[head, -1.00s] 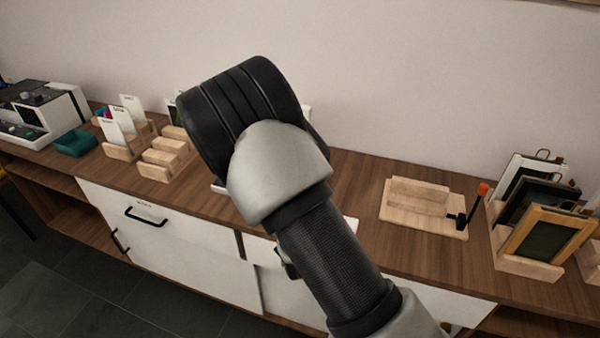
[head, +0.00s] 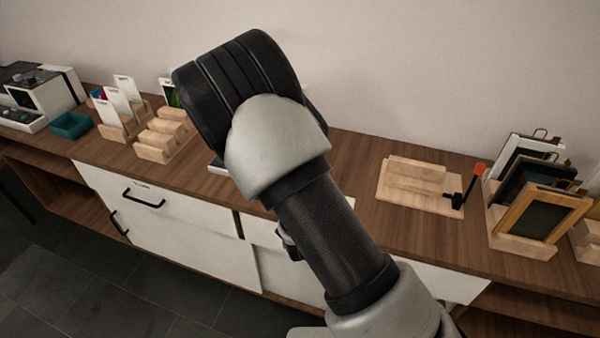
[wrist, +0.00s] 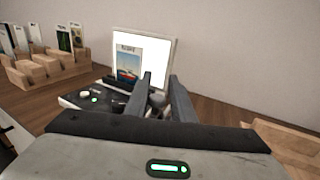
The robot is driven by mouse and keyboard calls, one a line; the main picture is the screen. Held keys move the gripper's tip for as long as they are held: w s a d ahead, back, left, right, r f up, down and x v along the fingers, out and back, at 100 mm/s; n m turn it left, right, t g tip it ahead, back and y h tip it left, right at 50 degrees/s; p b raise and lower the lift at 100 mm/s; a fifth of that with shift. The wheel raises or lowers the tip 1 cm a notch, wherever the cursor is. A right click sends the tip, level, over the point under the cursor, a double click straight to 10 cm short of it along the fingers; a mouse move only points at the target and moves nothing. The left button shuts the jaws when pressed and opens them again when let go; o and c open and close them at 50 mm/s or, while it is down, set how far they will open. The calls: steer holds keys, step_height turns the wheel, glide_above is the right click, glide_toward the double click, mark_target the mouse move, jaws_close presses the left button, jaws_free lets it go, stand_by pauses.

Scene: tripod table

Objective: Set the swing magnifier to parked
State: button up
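I cannot pick out a swing magnifier with certainty. In the wrist view, a device with a black base (wrist: 84,97) and a lit white upright panel (wrist: 163,56) stands ahead of my gripper. A picture card (wrist: 129,62) stands against the panel. My gripper (wrist: 161,80) has its two fingers apart, pointing at the device. A small dark rounded part (wrist: 157,100) shows between the fingers; I cannot tell whether they touch it. In the head view my arm hides most of this device and my fingers.
The wooden counter (head: 345,163) runs along the wall. Card racks (head: 163,135) and a teal tray (head: 70,125) lie to the left. A wooden stand (head: 420,185) with an orange-tipped lever (head: 478,170) and framed pieces (head: 540,215) are to the right.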

steer(key=s+d+p, duration=0.1)
steer(key=s+p, duration=0.8)
steer(key=s, duration=0.7)
steer(key=shift+s+d, duration=0.15)
steer(key=shift+s, duration=0.25)
